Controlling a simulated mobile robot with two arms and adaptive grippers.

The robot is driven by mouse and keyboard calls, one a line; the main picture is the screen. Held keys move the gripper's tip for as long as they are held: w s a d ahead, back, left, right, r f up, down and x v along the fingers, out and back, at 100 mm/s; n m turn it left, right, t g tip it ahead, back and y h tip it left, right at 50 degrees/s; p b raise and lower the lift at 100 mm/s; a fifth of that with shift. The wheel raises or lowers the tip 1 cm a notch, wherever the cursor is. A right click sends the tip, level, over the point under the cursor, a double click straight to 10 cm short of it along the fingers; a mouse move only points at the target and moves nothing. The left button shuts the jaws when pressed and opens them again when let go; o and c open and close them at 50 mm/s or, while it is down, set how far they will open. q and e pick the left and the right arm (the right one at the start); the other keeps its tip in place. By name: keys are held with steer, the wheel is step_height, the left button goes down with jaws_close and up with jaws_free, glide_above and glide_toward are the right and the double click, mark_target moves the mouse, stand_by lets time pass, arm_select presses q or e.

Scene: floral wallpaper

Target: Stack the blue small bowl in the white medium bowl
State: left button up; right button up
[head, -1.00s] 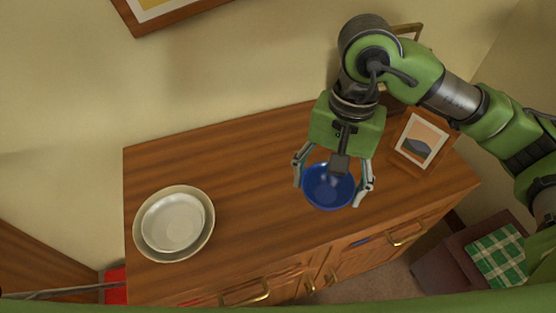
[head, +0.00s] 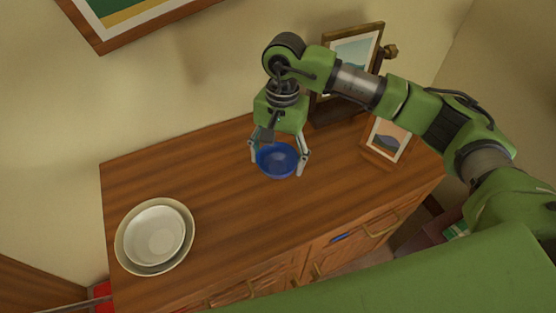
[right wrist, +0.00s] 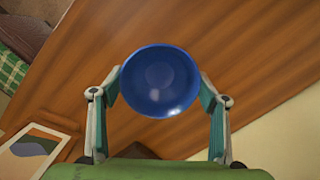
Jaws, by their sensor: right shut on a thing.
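The blue small bowl (head: 278,160) is held upright between the fingers of my right gripper (head: 279,165), over the back middle of the wooden cabinet top. In the right wrist view the blue bowl (right wrist: 160,81) sits between both fingertips, which press on its sides. How high it is above the wood is hard to tell. The white medium bowl (head: 155,235) sits inside a larger cream bowl (head: 124,253) at the left end of the cabinet top, well to the left of the blue bowl. My left gripper is not in view.
A small framed picture (head: 386,140) stands on the right of the wooden cabinet top (head: 225,215), with a larger brown-framed one (head: 353,50) behind it. The wood between the blue bowl and the nested bowls is clear. A wall is behind.

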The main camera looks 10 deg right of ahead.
mark_target(279, 161)
steer(key=shift+w+d+f, duration=0.25)
steer(key=shift+w+f, duration=0.45)
steer(key=shift+f, duration=0.2)
step_height(279, 161, down, 3)
steer(key=shift+r+p, duration=0.1)
steer(key=shift+p, duration=0.85)
steer(key=shift+w+f+b, duration=0.1)
steer(key=shift+f+b, duration=0.2)
steer(key=shift+f, duration=0.1)
steer(key=o, duration=1.3)
steer(key=shift+c, duration=0.2)
steer(key=shift+r, duration=0.1)
